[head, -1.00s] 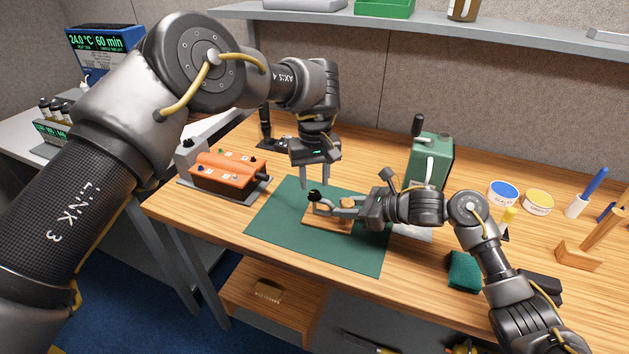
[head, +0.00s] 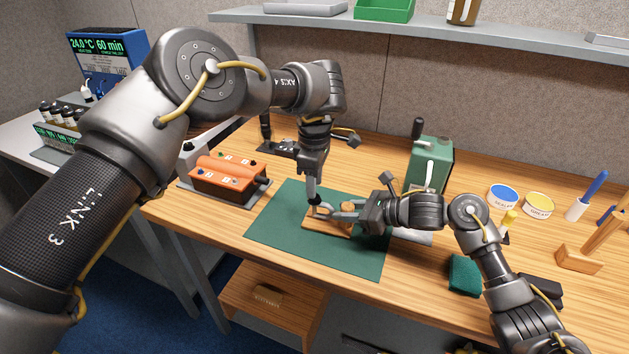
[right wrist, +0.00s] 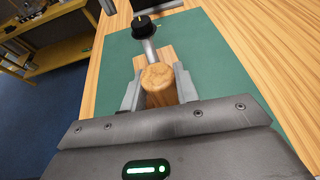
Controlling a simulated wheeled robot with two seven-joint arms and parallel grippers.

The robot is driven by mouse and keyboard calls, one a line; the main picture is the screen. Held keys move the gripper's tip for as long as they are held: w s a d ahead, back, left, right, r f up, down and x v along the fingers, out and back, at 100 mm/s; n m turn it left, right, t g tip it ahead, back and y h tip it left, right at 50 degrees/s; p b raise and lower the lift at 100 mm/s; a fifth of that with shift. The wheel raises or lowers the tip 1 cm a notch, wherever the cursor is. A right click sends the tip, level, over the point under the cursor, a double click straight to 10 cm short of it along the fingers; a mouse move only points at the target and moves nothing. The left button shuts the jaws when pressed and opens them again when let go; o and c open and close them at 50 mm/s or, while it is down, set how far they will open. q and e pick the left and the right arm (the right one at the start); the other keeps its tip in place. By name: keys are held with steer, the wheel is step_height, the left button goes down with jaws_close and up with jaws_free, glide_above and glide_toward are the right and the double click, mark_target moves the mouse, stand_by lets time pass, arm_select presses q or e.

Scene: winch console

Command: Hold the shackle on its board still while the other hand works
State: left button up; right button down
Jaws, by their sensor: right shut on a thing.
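The shackle (head: 322,210) is a small grey metal piece on a wooden board (head: 318,228) on the green mat. In the right wrist view a grey metal bar (right wrist: 146,50) runs from a wooden post (right wrist: 158,84) to a round black knob (right wrist: 142,26). My right gripper (head: 345,210) is low over the board, its two fingers shut on the post, one on each side; it also shows in the right wrist view (right wrist: 159,92). My left gripper (head: 314,201) points down at the knob end of the shackle. Its fingers are seen edge-on, so their gap is hidden.
An orange box (head: 229,175) stands left of the green mat (head: 275,225). A green machine with a crank (head: 430,165) stands behind my right arm. Tins (head: 502,195), a brush and a green sponge (head: 465,273) are at the right. The front of the mat is clear.

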arm_select(q)
steer(key=shift+n, duration=0.3)
steer(key=n, duration=0.4)
steer(key=shift+n, duration=0.4)
steer(key=n, duration=0.6)
steer(key=shift+f, duration=1.55)
